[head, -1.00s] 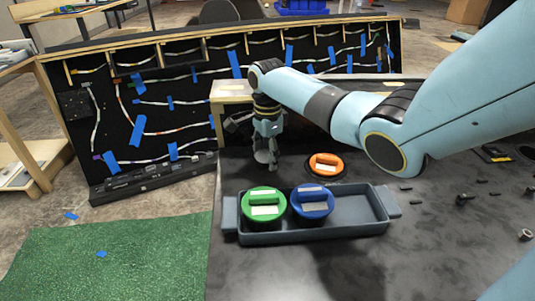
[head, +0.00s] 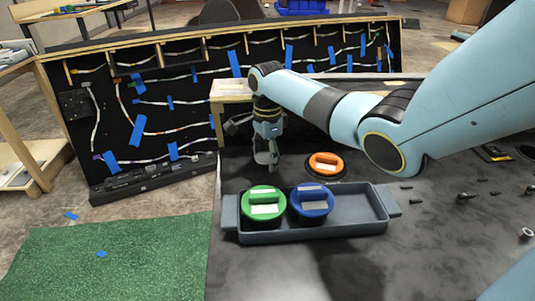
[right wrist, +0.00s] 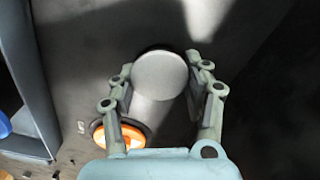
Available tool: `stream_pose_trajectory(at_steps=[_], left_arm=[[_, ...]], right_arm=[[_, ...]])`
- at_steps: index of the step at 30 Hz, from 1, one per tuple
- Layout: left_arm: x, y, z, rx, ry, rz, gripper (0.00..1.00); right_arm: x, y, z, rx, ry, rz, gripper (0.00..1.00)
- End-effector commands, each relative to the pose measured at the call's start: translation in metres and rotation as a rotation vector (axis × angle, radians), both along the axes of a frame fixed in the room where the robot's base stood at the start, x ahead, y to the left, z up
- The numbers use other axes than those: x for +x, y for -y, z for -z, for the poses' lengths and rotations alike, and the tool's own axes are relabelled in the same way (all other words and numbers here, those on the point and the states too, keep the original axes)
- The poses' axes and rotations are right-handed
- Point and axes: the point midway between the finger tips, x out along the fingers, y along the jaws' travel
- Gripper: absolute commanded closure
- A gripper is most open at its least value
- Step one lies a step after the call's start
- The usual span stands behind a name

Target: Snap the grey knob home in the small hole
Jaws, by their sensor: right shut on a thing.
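My right gripper (head: 267,160) points down over the dark console, behind and left of the orange knob. In the right wrist view its fingers (right wrist: 160,75) stand either side of the round pale grey knob (right wrist: 162,76) and are shut on it. A thin dark crescent shows along the knob's far edge; I cannot tell if it is the small hole's rim. The small hole itself is not clearly visible, so I cannot tell how the knob sits against it. My left gripper is in neither view.
An orange knob (head: 325,163) sits in a dark ring on the console (head: 440,245). A grey tray (head: 308,237) in front holds a green knob (head: 264,203) and a blue knob (head: 312,201); its right part is empty. Loose bolts (head: 465,197) lie at right. A wiring board (head: 190,110) stands behind.

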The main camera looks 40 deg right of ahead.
Motion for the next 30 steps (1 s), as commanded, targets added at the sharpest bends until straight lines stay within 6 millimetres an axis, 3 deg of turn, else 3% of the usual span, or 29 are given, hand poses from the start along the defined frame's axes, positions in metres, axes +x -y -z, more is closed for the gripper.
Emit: stream_pose_trajectory(at_steps=[6, 7, 12, 26, 30], left_arm=[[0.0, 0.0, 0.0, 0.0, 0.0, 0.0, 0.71], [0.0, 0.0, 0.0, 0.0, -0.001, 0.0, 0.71], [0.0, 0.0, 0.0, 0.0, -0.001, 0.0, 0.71], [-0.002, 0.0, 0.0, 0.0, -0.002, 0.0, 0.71], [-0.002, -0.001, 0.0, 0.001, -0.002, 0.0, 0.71]], right_arm=[[-0.001, -0.001, 0.002, 0.001, -0.003, 0.0, 0.83], [-0.002, -0.001, 0.003, 0.001, -0.003, 0.0, 0.47], [-0.002, -0.001, 0.003, 0.001, -0.004, 0.0, 0.25], [-0.001, 0.0, 0.001, 0.001, -0.002, 0.0, 0.24], [0.0, 0.0, -0.008, 0.0, 0.0, 0.0, 0.24]])
